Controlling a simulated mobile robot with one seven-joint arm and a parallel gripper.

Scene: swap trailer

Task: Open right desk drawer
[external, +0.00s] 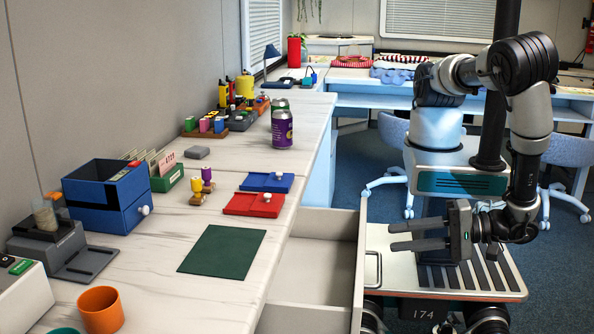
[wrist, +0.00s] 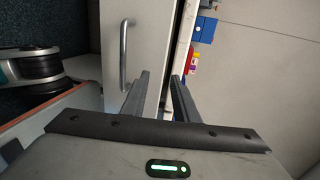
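The desk drawer (external: 318,258) stands pulled out from under the white desk top, with its pale inside showing. Its front panel (external: 358,275) carries a metal bar handle (external: 373,269) on the outer face. In the wrist view, the handle (wrist: 124,52) is upright on the pale panel, left of my fingers. My gripper (external: 388,236) is in front of the drawer, near handle height or a little above. Its two fingers point toward the desk and are parted. In the wrist view, my gripper (wrist: 160,75) has a gap between its fingers, and the handle is not between them.
The desk top (external: 155,265) holds a blue box (external: 95,208), an orange cup (external: 100,309), a green mat (external: 222,250), red and blue trays and a purple can (external: 282,130). Chairs (external: 392,140) and another desk stand behind. Carpet shows beyond the drawer.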

